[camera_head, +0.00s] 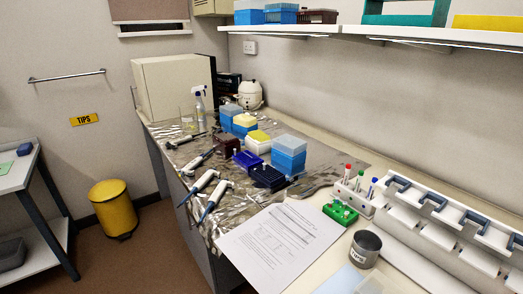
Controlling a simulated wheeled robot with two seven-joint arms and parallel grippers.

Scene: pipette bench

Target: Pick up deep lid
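Neither of my grippers is in view. Several tip boxes stand on the foil-covered part of the bench. The nearest tall one is a blue box (289,161) with a deep, cloudy translucent lid (290,143) on top. A smaller blue box (229,122) farther back also has a pale translucent lid (231,109). A box with a yellow top (258,136) stands between them. I cannot tell for certain which of the lids is the deep lid.
A dark blue open rack (268,178) stands close in front of the tall box. Several pipettes lie along the bench's left edge. A paper sheet (280,240), a green tube rack (340,213), a metal cup (365,248) and a white pipette stand (440,236) occupy the near right.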

